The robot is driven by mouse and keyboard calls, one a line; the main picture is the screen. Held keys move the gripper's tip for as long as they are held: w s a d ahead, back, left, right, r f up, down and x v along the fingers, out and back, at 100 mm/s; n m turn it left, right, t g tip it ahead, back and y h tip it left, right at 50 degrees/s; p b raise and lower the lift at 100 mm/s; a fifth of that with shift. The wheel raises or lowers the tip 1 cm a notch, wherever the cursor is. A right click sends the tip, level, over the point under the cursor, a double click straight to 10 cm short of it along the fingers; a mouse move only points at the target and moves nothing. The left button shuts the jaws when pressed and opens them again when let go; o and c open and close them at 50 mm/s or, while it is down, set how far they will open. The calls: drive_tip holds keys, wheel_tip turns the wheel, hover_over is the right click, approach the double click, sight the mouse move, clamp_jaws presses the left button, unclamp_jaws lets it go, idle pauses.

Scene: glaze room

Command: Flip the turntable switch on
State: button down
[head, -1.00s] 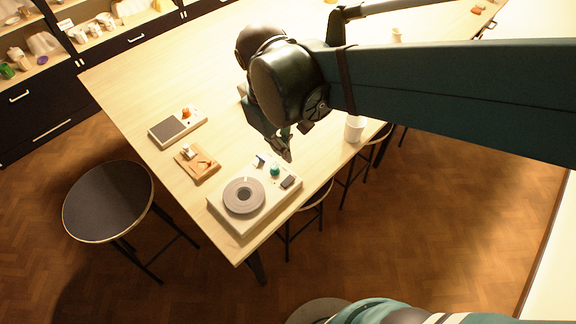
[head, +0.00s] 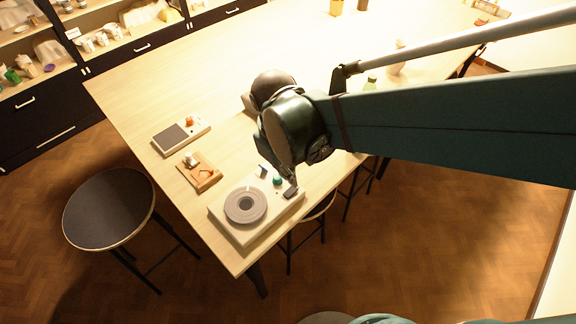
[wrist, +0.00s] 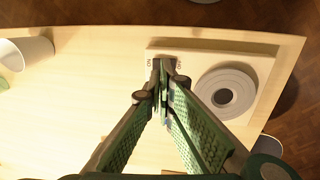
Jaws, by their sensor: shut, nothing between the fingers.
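The turntable (head: 235,232) is a pale box with a grey ringed disc (head: 246,205) at the table's near corner. The gripper also shows in the wrist view (wrist: 163,90).
A wooden tray (head: 199,172) and a scale-like device (head: 181,136) lie left of the turntable. A white cup (wrist: 38,52) stands to the left in the wrist view. Stools, including a dark round one (head: 108,207), stand around the table. The table's left middle is clear.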

sight(292, 190)
drive_tip(key=shift+w+d+f+b, duration=0.15)
drive_tip(key=shift+f+b, duration=0.1)
drive_tip(key=shift+f, duration=1.3)
drive_tip(key=shift+w+d+f+b, duration=0.15)
drive_tip(key=shift+f+b, duration=0.1)
drive_tip(key=shift+f, duration=1.25)
drive_tip(key=shift+f, duration=0.1)
